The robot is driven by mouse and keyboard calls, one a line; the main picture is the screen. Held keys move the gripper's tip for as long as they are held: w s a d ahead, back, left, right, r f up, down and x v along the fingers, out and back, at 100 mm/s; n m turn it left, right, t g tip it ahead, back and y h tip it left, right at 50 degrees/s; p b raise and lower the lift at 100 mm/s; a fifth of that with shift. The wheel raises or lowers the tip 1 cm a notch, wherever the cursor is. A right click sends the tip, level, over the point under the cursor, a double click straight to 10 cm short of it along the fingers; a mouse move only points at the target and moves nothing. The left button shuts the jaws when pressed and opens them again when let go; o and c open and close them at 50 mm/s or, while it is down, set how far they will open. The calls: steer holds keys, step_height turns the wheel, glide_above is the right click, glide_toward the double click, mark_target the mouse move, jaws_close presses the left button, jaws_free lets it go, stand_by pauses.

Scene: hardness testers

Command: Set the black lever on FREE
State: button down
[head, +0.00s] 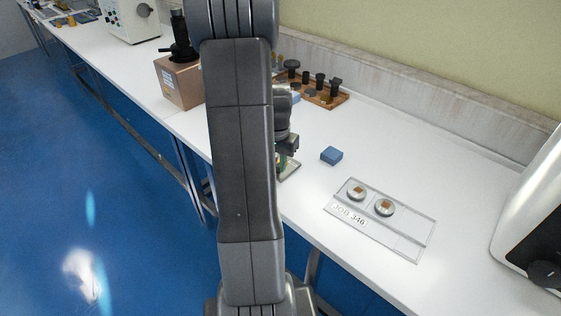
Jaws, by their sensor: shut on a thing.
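My gripper (287,146) is low over the white bench, just right of my upright arm, which hides much of it. Below it is a small fixture (289,167) with a pale base and a greenish part, mostly covered by my arm and gripper. My gripper is shut at this fixture, seemingly on its black lever. The lever itself and any FREE marking cannot be made out, so its setting cannot be told.
A blue block (331,156) lies right of the gripper. A clear tray (408,245) labelled JOB 346 holds two round specimens. A wooden rack (336,101) of dark parts stands behind, a cardboard-coloured box (178,84) left, a white machine (538,205) at right.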

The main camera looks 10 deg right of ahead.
steer(key=shift+w+a+m, duration=0.15)
steer(key=shift+m, duration=0.35)
steer(key=c, duration=1.3)
jaws_free()
step_height(320, 180, up, 14)
steer(key=shift+p, duration=0.4)
steer(key=shift+f, duration=0.1)
step_height(320, 180, down, 14)
steer(key=shift+r+b, duration=0.1)
steer(key=shift+b, duration=0.3)
steer(key=shift+r, duration=0.1)
